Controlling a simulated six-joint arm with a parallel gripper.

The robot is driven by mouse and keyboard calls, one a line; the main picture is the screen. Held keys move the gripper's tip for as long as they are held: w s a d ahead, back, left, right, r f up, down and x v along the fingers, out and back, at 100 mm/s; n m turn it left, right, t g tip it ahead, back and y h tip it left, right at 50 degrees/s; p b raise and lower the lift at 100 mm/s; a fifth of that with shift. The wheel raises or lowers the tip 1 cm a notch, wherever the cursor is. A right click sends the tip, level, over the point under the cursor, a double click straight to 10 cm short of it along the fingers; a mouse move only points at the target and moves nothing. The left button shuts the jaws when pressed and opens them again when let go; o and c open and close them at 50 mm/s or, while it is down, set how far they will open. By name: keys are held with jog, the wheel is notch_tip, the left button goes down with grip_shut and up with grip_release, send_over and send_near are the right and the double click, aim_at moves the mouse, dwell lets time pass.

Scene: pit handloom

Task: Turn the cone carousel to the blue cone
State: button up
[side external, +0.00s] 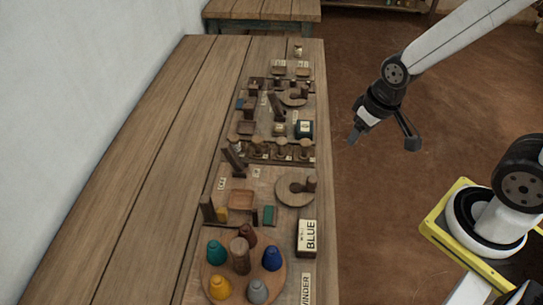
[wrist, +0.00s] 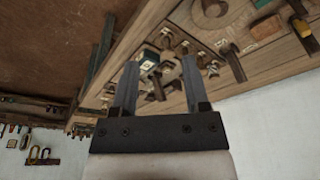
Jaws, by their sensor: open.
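The cone carousel is a round wooden disc (side external: 236,285) near the front end of the bench in the side external view. A brown central post (side external: 240,256) stands on it, ringed by several cones. The blue cone (side external: 272,258) is on the right side of the disc. A teal cone (side external: 217,252) is at the left, a yellow cone (side external: 220,287) at front left, a grey cone (side external: 257,291) at front, and a brown cone (side external: 247,235) at the back. My gripper (side external: 382,140) is open and empty, off the bench's right edge, well away from the carousel. In the wrist view, its two fingers (wrist: 160,85) are spread apart.
A box labelled BLUE (side external: 307,238) stands right of the carousel near the bench edge. Behind are a round wooden plate (side external: 295,190), a wooden tray (side external: 241,200) and a row of wooden knobs (side external: 281,150). The bench's left side (side external: 130,180) is clear.

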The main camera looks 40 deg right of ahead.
jog(key=shift+o, duration=0.2)
jog(key=o, duration=0.3)
jog(key=shift+o, duration=0.4)
jog(key=shift+w+a, duration=0.3)
jog(key=shift+a, duration=0.15)
jog(key=m+g, duration=0.2)
jog(key=g, duration=0.1)
send_over(238, 246)
jog(key=shift+s+r, duration=0.1)
jog(key=shift+r, duration=0.25)
jog(key=shift+f, duration=0.1)
jog(key=shift+f, duration=3.8)
